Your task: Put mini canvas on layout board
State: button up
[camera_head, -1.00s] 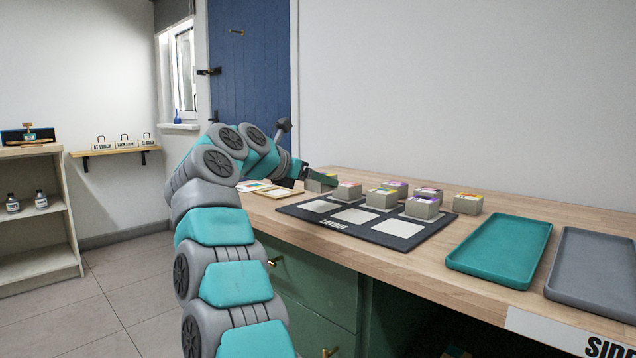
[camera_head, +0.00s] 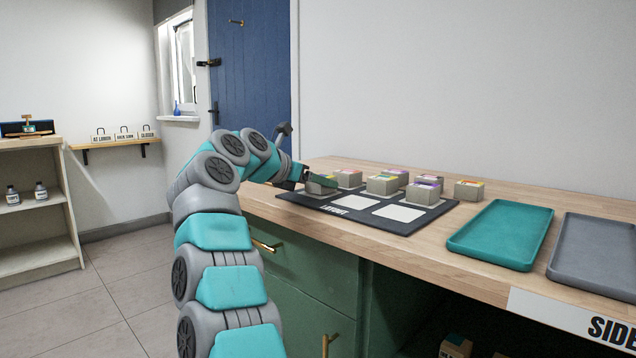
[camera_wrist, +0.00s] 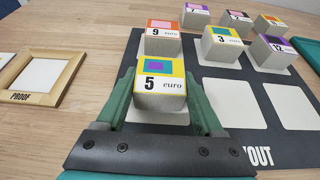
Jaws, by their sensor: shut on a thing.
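My gripper (camera_wrist: 165,100) is shut on a mini canvas, a small grey block with a yellow and purple top marked 5 euro (camera_wrist: 158,98). In the head view this block (camera_head: 319,188) is over the left front part of the dark layout board (camera_head: 408,229). I cannot tell whether it touches the board. Several similar blocks stand on the board, among them an orange-topped 9 euro one (camera_wrist: 161,46) just behind the held block and a 3 euro one (camera_wrist: 222,58). White squares show bare at the front middle (camera_wrist: 235,100) and front right (camera_wrist: 294,105).
A teal tray (camera_head: 500,235) and a grey tray (camera_head: 597,260) lie to the right on the wooden counter. A yellow-topped block (camera_head: 468,190) stands right of the board. A framed PROOF card (camera_wrist: 38,78) lies left of the board in the wrist view.

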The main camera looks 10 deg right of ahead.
jog(key=shift+f, duration=0.25)
jog(key=o, duration=1.3)
jog(key=shift+r, duration=0.1)
jog(key=shift+o, duration=0.2)
jog(key=shift+a+r+p, duration=0.1)
jog(key=shift+r+p, duration=0.2)
jog(key=shift+r, duration=0.05)
jog(key=v, duration=1.1)
jog(key=shift+s+a+r, duration=0.1)
jog(key=shift+s+a, duration=0.15)
jog(key=shift+s, duration=0.05)
